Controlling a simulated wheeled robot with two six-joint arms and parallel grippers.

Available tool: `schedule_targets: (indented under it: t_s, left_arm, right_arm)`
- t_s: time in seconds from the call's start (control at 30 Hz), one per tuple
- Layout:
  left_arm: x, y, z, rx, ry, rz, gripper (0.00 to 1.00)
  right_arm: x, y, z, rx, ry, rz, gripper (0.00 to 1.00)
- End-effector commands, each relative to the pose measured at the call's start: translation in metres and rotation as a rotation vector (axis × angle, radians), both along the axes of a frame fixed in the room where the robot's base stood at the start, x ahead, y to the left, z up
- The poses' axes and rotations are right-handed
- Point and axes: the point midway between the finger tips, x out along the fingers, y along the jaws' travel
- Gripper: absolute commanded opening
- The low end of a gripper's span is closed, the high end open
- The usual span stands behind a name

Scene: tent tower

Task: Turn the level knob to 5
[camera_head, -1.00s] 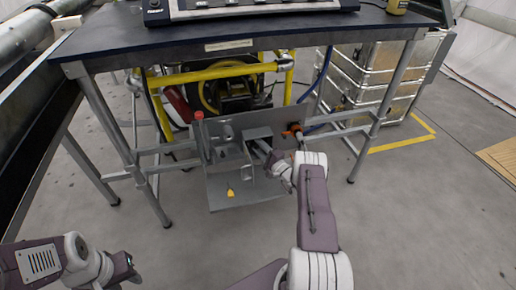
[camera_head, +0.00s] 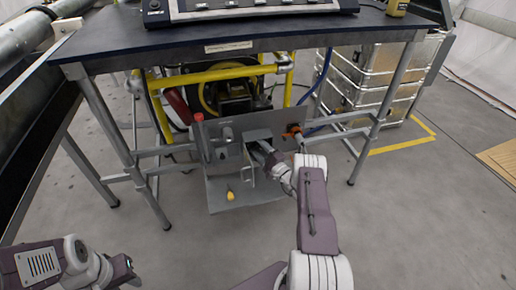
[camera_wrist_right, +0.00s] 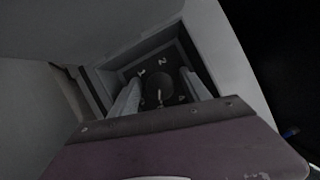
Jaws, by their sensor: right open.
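The level knob (camera_wrist_right: 158,97) is a dark round knob in a recessed dark dial plate (camera_wrist_right: 165,66) in the right wrist view. Pale numerals, including 1 and 2, show on the plate. My right gripper (camera_wrist_right: 160,96) is open, with one finger on each side of the knob. Whether the fingers touch it is too dark to tell. In the head view my right gripper (camera_head: 260,147) reaches into a grey box on the panel (camera_head: 225,150) under the table, and the knob is hidden. My left arm's end (camera_head: 122,268) is at the bottom left; its jaws are not clear.
The dark table top (camera_head: 250,35) is above the panel, with metal legs on both sides. A red-topped post (camera_head: 199,135), an orange fitting (camera_head: 293,131) and a yellow tag (camera_head: 230,196) are on the panel unit. Grey floor in front is clear.

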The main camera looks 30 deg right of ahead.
Motion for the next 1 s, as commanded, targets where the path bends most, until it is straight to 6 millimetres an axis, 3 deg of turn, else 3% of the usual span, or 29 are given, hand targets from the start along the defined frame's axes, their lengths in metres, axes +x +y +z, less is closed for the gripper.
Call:
schedule_targets:
  t_s: [0.13, 0.3, 0.5, 1.0]
  left_arm:
    - [0.000, 0.000, 0.009, 0.000, 0.000, 0.000, 0.36]
    - [0.000, 0.000, 0.029, 0.000, 0.000, 0.000, 0.36]
    - [0.000, 0.000, 0.039, 0.000, 0.000, 0.000, 0.36]
    - [0.000, 0.000, 0.039, 0.000, 0.000, 0.000, 0.36]
  right_arm:
    - [-0.011, -0.003, 0.001, 0.001, 0.005, -0.002, 0.55]
    - [-0.049, -0.009, -0.001, 0.004, 0.004, -0.004, 0.55]
    - [-0.082, -0.014, -0.009, 0.002, 0.001, -0.003, 0.55]
    - [-0.089, -0.014, -0.012, 0.000, 0.000, 0.000, 0.55]
